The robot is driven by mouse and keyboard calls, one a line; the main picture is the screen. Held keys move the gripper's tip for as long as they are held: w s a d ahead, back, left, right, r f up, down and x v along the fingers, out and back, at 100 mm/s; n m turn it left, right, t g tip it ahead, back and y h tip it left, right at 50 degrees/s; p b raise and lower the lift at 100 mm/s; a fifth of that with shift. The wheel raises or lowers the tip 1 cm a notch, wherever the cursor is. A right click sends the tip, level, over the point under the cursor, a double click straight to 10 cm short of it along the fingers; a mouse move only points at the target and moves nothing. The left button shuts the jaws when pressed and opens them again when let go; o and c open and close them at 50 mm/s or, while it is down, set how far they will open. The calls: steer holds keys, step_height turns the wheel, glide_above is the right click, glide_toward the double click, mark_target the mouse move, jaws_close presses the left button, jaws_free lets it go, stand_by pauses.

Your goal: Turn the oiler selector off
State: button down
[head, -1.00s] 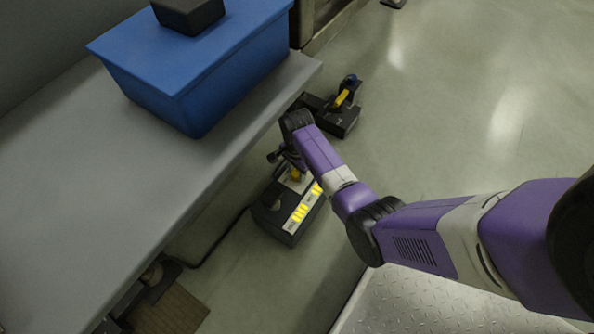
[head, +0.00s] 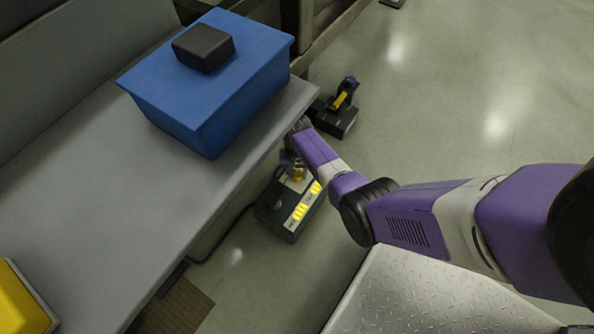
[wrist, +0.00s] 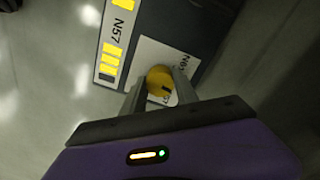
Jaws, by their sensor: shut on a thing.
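A dark box (head: 284,225) sits on the floor beside the bench, with a pale strip of yellow bars on its top. A yellow knob (wrist: 159,78) stands on a white plate (wrist: 181,58) on the box in the wrist view. My gripper (wrist: 160,92) is shut on this knob, one finger on each side. In the head view my gripper (head: 291,170) is at the box's far end and partly hidden by my wrist; a bit of the yellow knob (head: 298,176) shows there. The knob's pointing direction is unclear.
A grey bench (head: 110,205) runs along the left, with a blue bin (head: 190,105) and a black block (head: 203,47) on its lid. A second dark device (head: 337,120) with a yellow lever stands beyond the box. Open floor (head: 440,110) lies right.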

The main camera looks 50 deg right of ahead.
mark_target(297, 173)
steer(key=shift+n, duration=0.8)
steer(key=shift+d, duration=0.1)
steer(key=c, duration=0.9)
jaws_free()
step_height(297, 173, up, 8)
steer(key=p, duration=0.5)
steer(key=shift+f, duration=0.1)
steer(key=shift+w, duration=0.1)
